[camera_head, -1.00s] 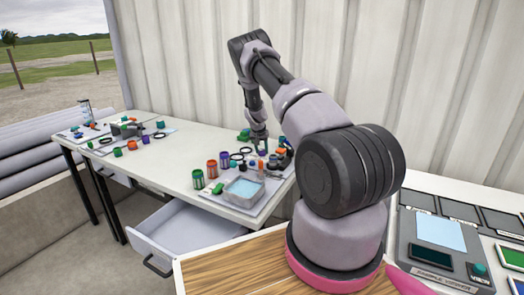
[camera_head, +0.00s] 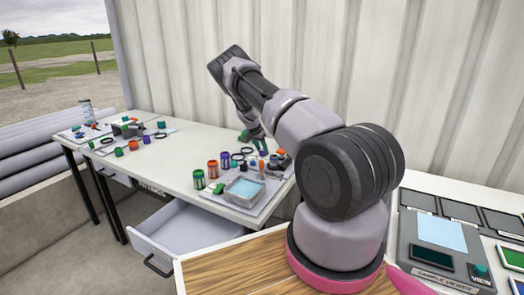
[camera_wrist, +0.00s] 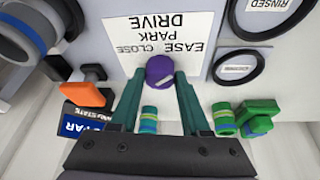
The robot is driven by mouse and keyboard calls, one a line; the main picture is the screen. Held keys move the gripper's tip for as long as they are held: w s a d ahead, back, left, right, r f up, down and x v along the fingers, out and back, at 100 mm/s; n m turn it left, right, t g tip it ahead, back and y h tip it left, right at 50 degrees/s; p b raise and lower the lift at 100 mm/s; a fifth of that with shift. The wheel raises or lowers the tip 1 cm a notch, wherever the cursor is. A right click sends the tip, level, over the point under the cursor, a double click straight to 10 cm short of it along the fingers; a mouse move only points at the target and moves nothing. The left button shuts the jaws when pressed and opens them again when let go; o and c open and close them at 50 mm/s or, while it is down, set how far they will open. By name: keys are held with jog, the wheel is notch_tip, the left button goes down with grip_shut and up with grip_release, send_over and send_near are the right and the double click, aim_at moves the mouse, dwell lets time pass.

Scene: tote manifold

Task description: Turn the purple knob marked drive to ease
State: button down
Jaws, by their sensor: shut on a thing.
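The purple knob (camera_wrist: 160,69) stands on a white label plate (camera_wrist: 190,28) in the wrist view. The plate reads DRIVE, PARK, EASE and CLOSE, upside down in this view. My gripper (camera_wrist: 160,76) has its two teal fingertips on either side of the knob and is shut on it. Which word the knob points to cannot be told. In the head view my gripper (camera_head: 258,142) reaches down at an angle to the far right part of the white table, where the knob is too small to make out clearly.
An orange block (camera_wrist: 85,94) lies left of the fingers in the wrist view; green pieces (camera_wrist: 257,118) lie right. A dark ring surrounds the RINSED label (camera_wrist: 268,8). A drawer (camera_head: 178,248) stands open.

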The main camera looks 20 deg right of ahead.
jog(key=shift+c, duration=1.9)
grip_release()
jog(key=v, duration=1)
jog(key=shift+r, duration=0.35)
jog(key=shift+s+a, duration=0.1)
